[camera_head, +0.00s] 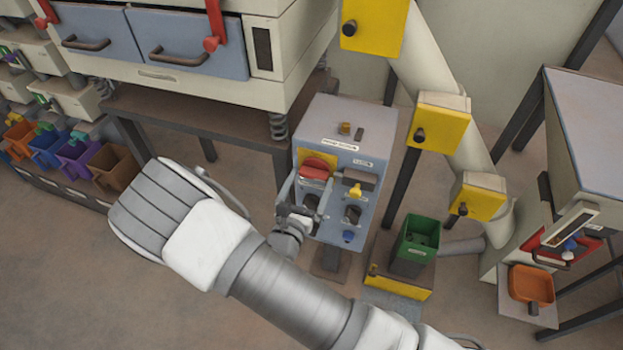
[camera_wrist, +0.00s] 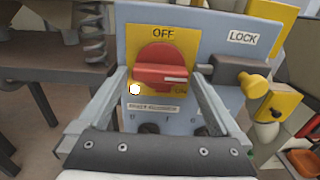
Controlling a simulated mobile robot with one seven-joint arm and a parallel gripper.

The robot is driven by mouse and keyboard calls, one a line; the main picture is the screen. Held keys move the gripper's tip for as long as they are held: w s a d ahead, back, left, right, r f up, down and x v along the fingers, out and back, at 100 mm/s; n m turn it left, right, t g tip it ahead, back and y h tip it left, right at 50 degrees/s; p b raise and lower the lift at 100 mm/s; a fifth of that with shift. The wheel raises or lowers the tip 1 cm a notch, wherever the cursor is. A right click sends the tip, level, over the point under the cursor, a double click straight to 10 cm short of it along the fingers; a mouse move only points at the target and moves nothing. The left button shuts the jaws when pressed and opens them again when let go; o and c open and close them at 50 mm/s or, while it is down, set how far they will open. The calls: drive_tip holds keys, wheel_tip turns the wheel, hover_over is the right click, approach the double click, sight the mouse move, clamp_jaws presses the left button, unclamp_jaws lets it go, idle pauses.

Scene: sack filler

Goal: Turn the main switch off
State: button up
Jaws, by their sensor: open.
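The main switch is a red rotary knob (camera_wrist: 166,62) on a yellow plate (camera_wrist: 190,38) marked OFF at the top and ON at lower right. Its bar lies roughly level, with a white mark at the right end. The red knob also shows in the head view (camera_head: 316,168), on the grey-blue control box (camera_head: 372,120). My gripper (camera_wrist: 163,74) is open, with one finger on each side of the knob. I cannot tell whether the fingers touch it. In the head view my gripper (camera_head: 298,205) is at the box's front, partly hiding it.
Right of the knob, a grey bar with a yellow knob (camera_wrist: 254,85) sticks out under the LOCK label (camera_wrist: 242,38), close to my right finger. A green bin (camera_head: 418,236) stands right of the box. Yellow boxes on a pipe (camera_head: 438,122) rise behind.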

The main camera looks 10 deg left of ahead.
drive_tip(key=shift+w, duration=0.65)
drive_tip(key=c, duration=1.1)
drive_tip(key=shift+o, duration=0.2)
